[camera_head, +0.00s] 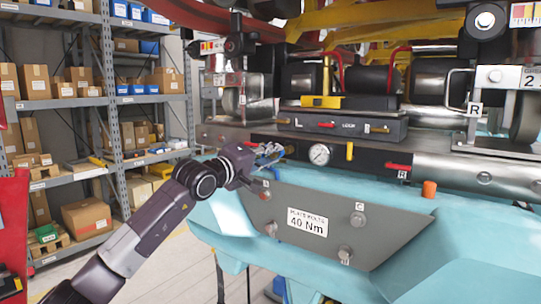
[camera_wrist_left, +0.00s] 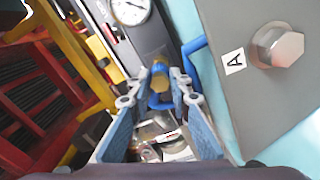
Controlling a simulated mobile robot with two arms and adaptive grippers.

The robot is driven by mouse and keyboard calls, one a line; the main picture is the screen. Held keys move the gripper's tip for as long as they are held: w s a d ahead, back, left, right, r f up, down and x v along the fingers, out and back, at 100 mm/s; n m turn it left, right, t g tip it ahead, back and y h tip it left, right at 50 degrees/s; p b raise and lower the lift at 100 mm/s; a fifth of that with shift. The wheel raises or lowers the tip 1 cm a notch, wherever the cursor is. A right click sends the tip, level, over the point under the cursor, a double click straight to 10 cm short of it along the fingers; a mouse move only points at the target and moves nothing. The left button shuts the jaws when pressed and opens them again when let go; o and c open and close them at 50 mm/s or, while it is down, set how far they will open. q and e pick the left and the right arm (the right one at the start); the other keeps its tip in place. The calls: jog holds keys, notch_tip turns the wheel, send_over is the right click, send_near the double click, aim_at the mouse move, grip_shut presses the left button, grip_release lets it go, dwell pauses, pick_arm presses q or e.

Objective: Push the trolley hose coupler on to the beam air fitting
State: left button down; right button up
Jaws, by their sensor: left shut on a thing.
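My left gripper (camera_head: 270,154) is at the front edge of the beam, left of the pressure gauge (camera_head: 319,154). In the left wrist view its two blue-padded fingers (camera_wrist_left: 159,99) are closed around a small part with a brass-coloured end (camera_wrist_left: 160,74) and blue below it, which appears to be the hose coupler. A blue curved piece, perhaps hose, shows just right of the brass end. The beam air fitting cannot be made out clearly, and I cannot tell whether the coupler touches it. My right gripper is not in view.
A grey plate with bolts and a torque label (camera_head: 307,222) lies just below the gripper. In the wrist view, bolt A (camera_wrist_left: 278,46) is close on the right and a yellow bar (camera_wrist_left: 68,45) is on the left. Shelves (camera_head: 115,110) stand behind.

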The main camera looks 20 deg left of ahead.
pick_arm(q)
jog(key=shift+w+r, duration=0.1)
jog(key=c, duration=2.1)
grip_release()
jog(key=o, duration=0.4)
jog(key=shift+w+d, duration=0.15)
jog(key=shift+f, duration=0.2)
